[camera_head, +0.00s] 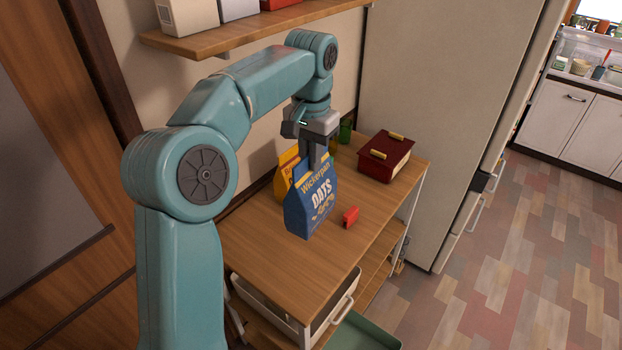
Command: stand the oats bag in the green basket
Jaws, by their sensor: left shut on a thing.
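The blue oats bag (312,207) is upright at the top of a wooden cart. My left gripper (316,160) points down from above and is shut on the bag's top edge. I cannot tell whether the bag's bottom touches the cart top. A green open container (372,333), perhaps the green basket, shows at the bottom edge, low beside the cart. Only part of it is in the picture. My right gripper is not in view.
A yellow bag (287,168) stands just behind the oats bag. A small red object (351,216) lies to its right. A dark red box (384,157) and a green glass (346,131) stand farther back. A wall shelf (240,35) hangs above. The cart top's front is clear.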

